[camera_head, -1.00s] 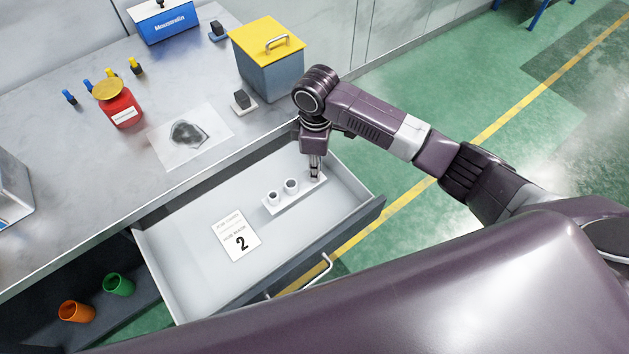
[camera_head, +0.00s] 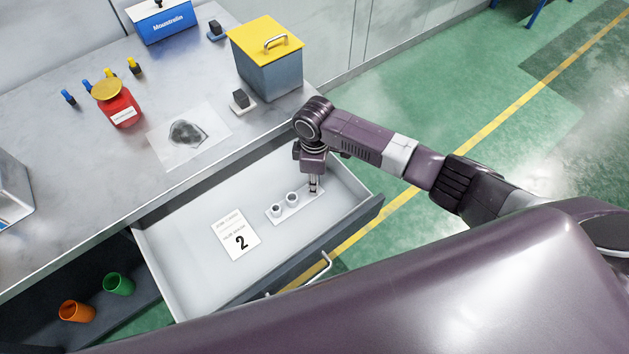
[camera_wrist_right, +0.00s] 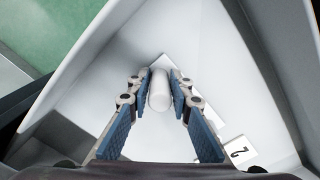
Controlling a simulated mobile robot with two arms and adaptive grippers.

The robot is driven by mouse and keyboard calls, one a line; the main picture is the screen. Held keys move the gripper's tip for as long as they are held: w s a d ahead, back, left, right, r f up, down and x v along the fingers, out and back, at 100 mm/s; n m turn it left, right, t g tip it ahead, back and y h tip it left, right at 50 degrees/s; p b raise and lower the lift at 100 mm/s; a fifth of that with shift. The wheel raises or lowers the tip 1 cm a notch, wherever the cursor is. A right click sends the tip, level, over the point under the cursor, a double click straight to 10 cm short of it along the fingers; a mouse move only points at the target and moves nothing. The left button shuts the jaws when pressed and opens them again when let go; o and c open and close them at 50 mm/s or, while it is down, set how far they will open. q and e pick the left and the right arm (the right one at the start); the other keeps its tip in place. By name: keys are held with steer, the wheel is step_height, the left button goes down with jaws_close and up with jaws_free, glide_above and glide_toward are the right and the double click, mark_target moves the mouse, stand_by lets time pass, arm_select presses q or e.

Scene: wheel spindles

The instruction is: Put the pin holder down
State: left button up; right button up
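The pin holder (camera_head: 303,202) is a white strip with two short hollow round posts at its left part, inside the open drawer (camera_head: 190,277). My right gripper (camera_head: 313,190) points down at the strip's right end. In the right wrist view the fingers (camera_wrist_right: 160,100) stand close on both sides of a white upright pin (camera_wrist_right: 160,92) of the holder and look closed on it. The strip looks flat and at or very near the drawer floor; I cannot tell for certain that it touches. My left gripper is not in view.
A job card marked 2 (camera_head: 237,234) lies left of the holder. The drawer floor on the left is clear. On the bench are a red jar (camera_head: 122,110), a yellow-lidded box (camera_head: 270,65) and a clear sheet with a dark patch (camera_head: 189,133). Orange and green cups (camera_head: 118,284) sit below.

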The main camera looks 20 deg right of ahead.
steer(key=shift+o, duration=1.4)
step_height(320, 180, up, 12)
steer(key=shift+r+b, duration=0.1)
steer(key=shift+b, duration=0.2)
